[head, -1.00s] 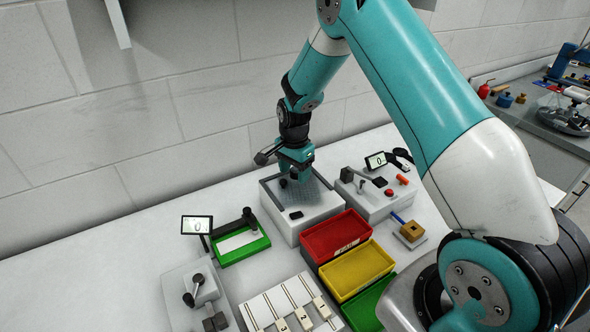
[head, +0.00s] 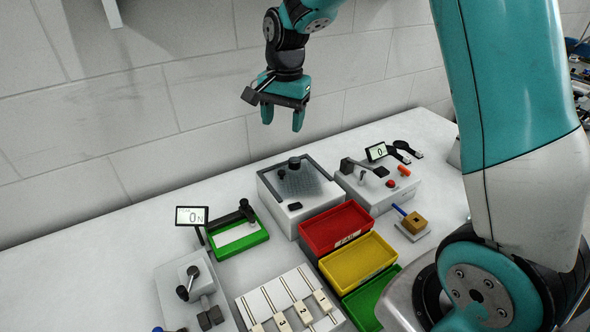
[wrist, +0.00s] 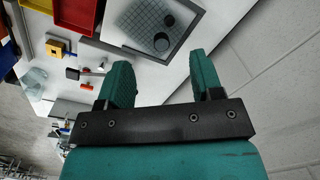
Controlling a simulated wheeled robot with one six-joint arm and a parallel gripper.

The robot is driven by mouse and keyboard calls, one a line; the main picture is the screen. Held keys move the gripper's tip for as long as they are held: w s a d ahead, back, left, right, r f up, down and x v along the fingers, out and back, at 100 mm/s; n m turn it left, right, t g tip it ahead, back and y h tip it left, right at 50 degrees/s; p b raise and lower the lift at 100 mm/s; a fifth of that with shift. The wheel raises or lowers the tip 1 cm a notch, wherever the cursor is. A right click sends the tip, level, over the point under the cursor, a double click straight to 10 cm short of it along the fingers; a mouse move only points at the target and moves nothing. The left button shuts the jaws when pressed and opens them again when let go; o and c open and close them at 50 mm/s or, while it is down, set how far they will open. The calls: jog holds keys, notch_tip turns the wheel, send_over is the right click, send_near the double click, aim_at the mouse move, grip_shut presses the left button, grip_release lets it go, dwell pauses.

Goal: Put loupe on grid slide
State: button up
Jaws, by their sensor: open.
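The grid slide (head: 314,188) is the gridded grey top of a white box by the wall, with a dark strip along two sides. A short black cylinder, which looks like the loupe (head: 294,163), stands upright on it near the back. The loupe (wrist: 162,42) and the grid slide (wrist: 136,18) also show in the wrist view. A smaller dark knob (head: 281,174) is beside the loupe at the dark strip. My gripper (head: 283,118) is open and empty, well above the box, fingers pointing down. In the wrist view my gripper (wrist: 160,66) has nothing between its fingers.
Red (head: 333,229), yellow (head: 357,267) and green bins stand in front of the box. The air around my gripper is clear.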

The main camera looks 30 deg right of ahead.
jog(key=s+a+r+n+y, duration=0.1)
jog(key=s+a+n, duration=0.3)
jog(key=s, duration=0.5)
jog(key=s+a+r+n+y, duration=0.1)
jog(key=s+a+r+n, duration=0.2)
jog(key=s+n, duration=0.4)
jog(key=s+a+r+n+y, duration=0.1)
jog(key=s+a+r+n, duration=0.1)
jog(key=s+a+n, duration=0.4)
jog(key=s, duration=0.5)
jog(key=shift+s+n, duration=0.25)
jog(key=shift+n, duration=0.05)
